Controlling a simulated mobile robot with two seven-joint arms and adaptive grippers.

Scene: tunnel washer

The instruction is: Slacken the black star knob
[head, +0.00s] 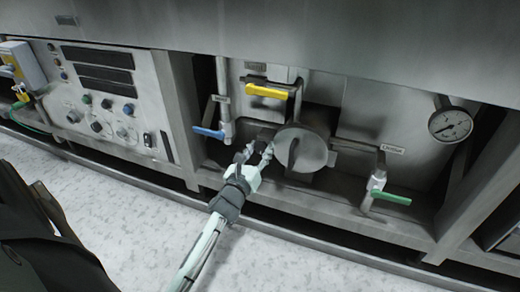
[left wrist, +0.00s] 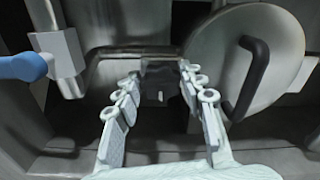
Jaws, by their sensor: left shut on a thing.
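The black star knob (head: 261,143) is a small dark shape beside the round grey cover, low on the machine panel. In the left wrist view the dark knob (left wrist: 160,82) sits between my two fingers, and its outline is hard to make out in the shade. My left gripper (head: 254,151) reaches up from the floor side and is shut on the knob, one finger on each side. The fingers partly hide the knob in the head view. My right gripper is not in view.
The round cover (head: 301,148) with a dark bar handle (left wrist: 252,78) is close right of my fingers. A blue-handled valve (head: 208,132) is left, a yellow handle (head: 267,91) above, a green handle (head: 391,197) and gauge (head: 450,125) right. The floor in front is clear.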

